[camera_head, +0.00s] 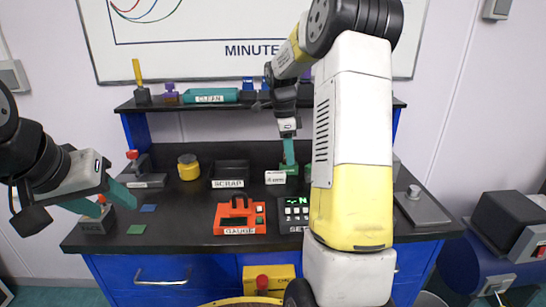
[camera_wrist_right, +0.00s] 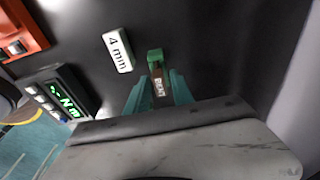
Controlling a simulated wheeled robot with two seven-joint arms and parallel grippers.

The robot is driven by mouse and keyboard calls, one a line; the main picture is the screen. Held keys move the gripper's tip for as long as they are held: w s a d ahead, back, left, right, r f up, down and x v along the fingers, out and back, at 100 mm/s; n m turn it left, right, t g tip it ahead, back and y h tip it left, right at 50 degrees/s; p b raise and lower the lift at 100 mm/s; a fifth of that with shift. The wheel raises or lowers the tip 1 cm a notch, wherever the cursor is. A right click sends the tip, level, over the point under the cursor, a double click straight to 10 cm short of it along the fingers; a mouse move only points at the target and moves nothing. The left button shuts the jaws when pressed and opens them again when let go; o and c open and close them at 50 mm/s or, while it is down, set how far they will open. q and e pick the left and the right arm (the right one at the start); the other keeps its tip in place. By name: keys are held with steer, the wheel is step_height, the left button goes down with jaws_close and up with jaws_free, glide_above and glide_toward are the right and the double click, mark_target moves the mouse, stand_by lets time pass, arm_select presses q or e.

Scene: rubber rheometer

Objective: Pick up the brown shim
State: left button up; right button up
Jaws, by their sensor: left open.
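The brown shim (camera_wrist_right: 158,80) carries a small white label and stands at a green holder (camera_wrist_right: 154,56) in the right wrist view. My right gripper (camera_wrist_right: 158,88) has its two teal fingers apart on either side of the shim, with no clear contact. In the head view, my right gripper (camera_head: 289,155) points down at the green holder (camera_head: 291,169) at the back of the bench; the shim is hidden there. My left gripper (camera_head: 98,200) is open and empty, above the left end of the bench.
A SET panel (camera_head: 293,213) and a red gauge (camera_head: 240,216) stand in front. A SCRAP bin (camera_head: 230,172) and a yellow pot (camera_head: 188,167) are to the left. A shelf (camera_head: 200,106) runs above the bench.

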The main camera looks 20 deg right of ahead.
jaws_close()
steer(key=shift+r, duration=0.15)
